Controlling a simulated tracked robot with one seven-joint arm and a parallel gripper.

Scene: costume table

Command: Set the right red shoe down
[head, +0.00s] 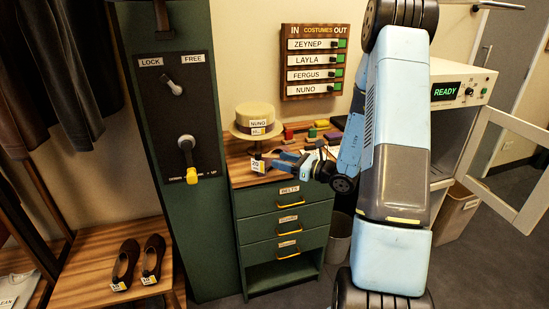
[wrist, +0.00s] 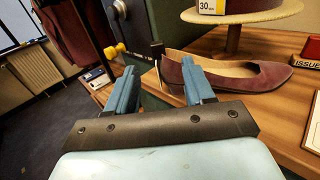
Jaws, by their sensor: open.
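A dark red low-heeled shoe (wrist: 240,76) rests on the wooden top of the green drawer cabinet, its toe pointing right in the wrist view. My gripper (wrist: 158,82) is open, with its two blue fingers apart. The right finger overlaps the heel end of the shoe in the picture, and part of the heel shows between the fingers. I cannot tell whether a finger touches it. In the head view my gripper (head: 279,161) is low over the cabinet top beside a tag (head: 258,166); the shoe is mostly hidden or too small there.
A tan hat (head: 254,119) stands behind my gripper on the wooden top (head: 240,173). Small coloured items lie to its right. The green lever panel (head: 190,245) rises close on the left. Two brown tagged shoes (head: 125,262) (head: 152,258) sit on the low bench (head: 85,283).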

